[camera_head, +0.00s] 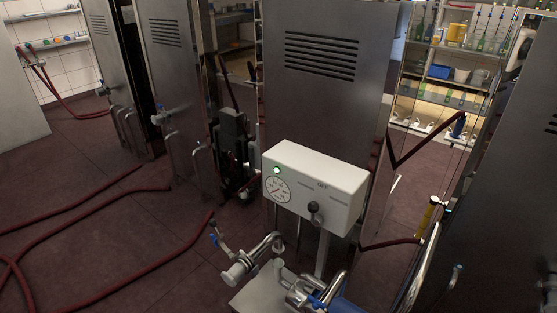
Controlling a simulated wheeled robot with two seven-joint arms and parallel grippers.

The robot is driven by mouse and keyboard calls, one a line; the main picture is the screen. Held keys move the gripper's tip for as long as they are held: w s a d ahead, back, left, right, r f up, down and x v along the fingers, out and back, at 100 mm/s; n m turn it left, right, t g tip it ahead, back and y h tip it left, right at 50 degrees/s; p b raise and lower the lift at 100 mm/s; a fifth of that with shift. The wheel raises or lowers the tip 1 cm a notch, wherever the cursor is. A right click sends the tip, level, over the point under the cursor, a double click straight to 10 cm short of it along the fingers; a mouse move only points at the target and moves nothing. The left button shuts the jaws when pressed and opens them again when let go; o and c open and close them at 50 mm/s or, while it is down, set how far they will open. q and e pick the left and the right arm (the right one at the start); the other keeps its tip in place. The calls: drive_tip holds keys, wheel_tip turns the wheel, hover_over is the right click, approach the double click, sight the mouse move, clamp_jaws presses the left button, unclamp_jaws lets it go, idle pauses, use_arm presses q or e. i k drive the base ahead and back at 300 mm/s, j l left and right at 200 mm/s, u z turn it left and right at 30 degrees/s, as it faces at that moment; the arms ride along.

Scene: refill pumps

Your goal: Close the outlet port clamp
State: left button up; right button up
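A pump unit stands at the lower middle, with a white control box (315,185) above chrome pipework. One port on the left (240,270) is a short chrome pipe with a capped end. Another chrome fitting with what looks like a clamp ring (305,291) sits at the bottom, beside a blue motor body (340,305). I cannot tell which of these is the outlet port, nor whether a clamp there is open or closed. Neither of my grippers can be made out in this view.
Red hoses (90,216) lie across the dark tiled floor on the left. Tall steel cabinets (325,70) stand behind the pump. A dark machine (235,140) stands behind it to the left. Shelves with bottles (455,55) are at the back right.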

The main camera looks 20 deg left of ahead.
sight(212, 224)
drive_tip(key=j+z, duration=0.1)
drive_tip(key=j, duration=0.35)
drive_tip(key=k+j+z, duration=0.1)
drive_tip(key=j, duration=0.4)
drive_tip(key=j+z, duration=0.1)
drive_tip(key=j, duration=0.35)
drive_tip(key=k+j, duration=0.15)
drive_tip(key=j, duration=0.3)
drive_tip(key=z, duration=0.05)
